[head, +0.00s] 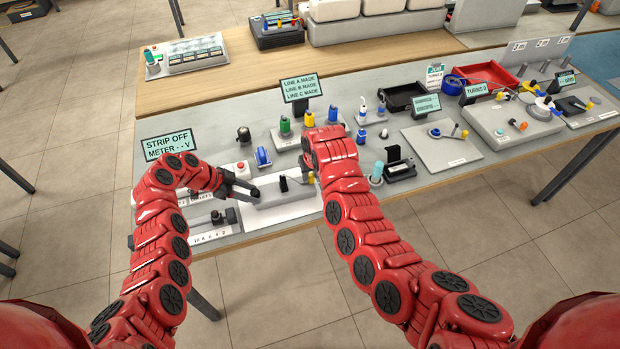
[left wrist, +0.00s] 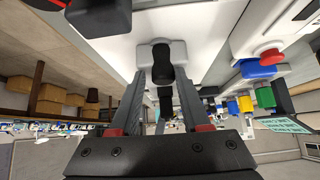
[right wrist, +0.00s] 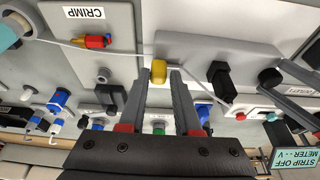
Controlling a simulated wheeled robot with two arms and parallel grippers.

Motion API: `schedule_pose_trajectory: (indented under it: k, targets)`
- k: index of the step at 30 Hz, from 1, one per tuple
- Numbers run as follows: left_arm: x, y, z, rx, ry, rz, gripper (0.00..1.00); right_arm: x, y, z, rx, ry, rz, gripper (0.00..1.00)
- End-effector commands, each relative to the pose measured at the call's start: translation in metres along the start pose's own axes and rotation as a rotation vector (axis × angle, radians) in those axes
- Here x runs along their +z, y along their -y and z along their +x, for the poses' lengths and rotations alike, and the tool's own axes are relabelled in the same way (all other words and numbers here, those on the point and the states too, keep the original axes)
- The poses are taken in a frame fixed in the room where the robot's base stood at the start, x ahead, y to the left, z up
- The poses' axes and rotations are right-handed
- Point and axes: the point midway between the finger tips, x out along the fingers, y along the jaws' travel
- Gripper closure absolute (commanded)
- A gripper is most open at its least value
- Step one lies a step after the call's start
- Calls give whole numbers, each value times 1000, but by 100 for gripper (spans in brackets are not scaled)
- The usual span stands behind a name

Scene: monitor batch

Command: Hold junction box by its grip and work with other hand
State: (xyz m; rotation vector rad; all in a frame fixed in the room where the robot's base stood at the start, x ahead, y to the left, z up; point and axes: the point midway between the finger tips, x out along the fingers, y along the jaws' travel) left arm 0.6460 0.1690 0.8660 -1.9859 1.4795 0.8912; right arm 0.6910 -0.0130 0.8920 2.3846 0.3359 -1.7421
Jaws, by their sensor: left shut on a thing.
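The junction box is a long grey block (head: 287,193) on a white mat at the table's near edge. An upright black lever (head: 283,184) stands on it; the right wrist view shows it too (right wrist: 219,76). My left gripper (head: 257,191) reaches the box's left end and is shut on its black grip (left wrist: 162,66). My right gripper (right wrist: 160,76) points down at the box's other end. Its fingers stand apart on either side of a small yellow piece (right wrist: 158,70), without a clear grip on it. In the head view my right wrist hides most of that gripper.
A red button box (head: 240,168) and a blue spool (head: 262,157) stand behind the box. Coloured bottles stand further back. A black holder (head: 399,168) lies to the right. A sign reading STRIP OFF METER (head: 169,144) stands at the left. A grey slider unit (head: 215,220) lies near-left.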

Motion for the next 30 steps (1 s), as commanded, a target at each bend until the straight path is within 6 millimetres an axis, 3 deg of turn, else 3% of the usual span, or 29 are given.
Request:
schedule_pose_trajectory:
  k: [1,4,5,30]
  targets:
    - [15,-12,12,32,21,-18,100,1,1,3,-2,0,-1,81]
    - [15,-12,12,31,21,-18,100,1,2,3,-3,0,-1,99]
    - [15,-12,12,31,21,-18,100,1,2,3,-3,0,-2,100]
    - [15,-11,12,29,21,-17,100,1,17,3,-5,-1,-3,100]
